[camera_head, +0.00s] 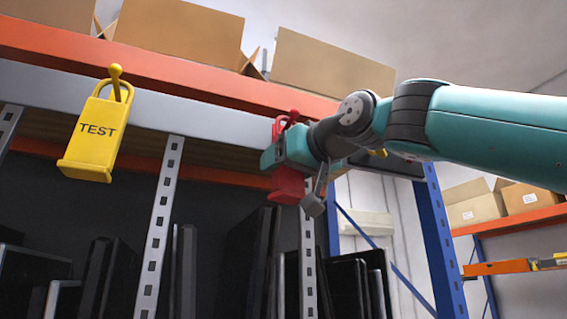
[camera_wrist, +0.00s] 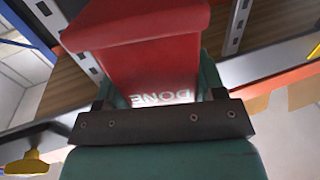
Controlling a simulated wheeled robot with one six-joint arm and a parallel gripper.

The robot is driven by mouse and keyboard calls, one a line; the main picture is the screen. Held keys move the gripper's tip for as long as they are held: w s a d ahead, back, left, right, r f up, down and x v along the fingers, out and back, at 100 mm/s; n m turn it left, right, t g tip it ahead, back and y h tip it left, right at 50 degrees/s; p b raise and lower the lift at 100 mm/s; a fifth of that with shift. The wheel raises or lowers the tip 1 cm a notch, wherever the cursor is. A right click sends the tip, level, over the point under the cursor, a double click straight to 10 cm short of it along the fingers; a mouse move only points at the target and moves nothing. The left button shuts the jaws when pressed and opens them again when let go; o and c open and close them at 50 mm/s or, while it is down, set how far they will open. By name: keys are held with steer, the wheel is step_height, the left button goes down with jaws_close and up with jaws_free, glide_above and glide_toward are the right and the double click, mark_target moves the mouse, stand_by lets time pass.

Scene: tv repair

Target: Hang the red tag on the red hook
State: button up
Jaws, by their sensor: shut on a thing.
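The red tag (camera_head: 287,187) is a padlock-shaped plate held between the teal fingers of my gripper (camera_head: 287,154), in front of the grey shelf beam. Its lower part hangs below the fingers, and a red loop shows above them. A red knob (camera_head: 293,114), which looks like the red hook, is at the top of that loop. I cannot tell whether the loop is around the hook or only in front of it. In the wrist view the red tag (camera_wrist: 140,55) fills the space between the fingers, with "DONE" lettering on it; the hook is hidden there.
A yellow "TEST" tag (camera_head: 95,132) hangs on a yellow hook (camera_head: 115,71) at the left of the grey beam (camera_head: 190,112). Another yellow piece (camera_head: 378,152) shows behind my wrist. Cardboard boxes (camera_head: 330,62) stand above; dark flat panels (camera_head: 105,275) fill the shelf below.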

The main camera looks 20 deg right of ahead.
mark_target(293, 178)
steer(key=shift+f, duration=0.2)
steer(key=o, duration=1)
steer(key=shift+o, duration=0.2)
steer(key=shift+o, duration=0.7)
steer(key=shift+f, duration=1.45)
steer(key=shift+r, duration=0.1)
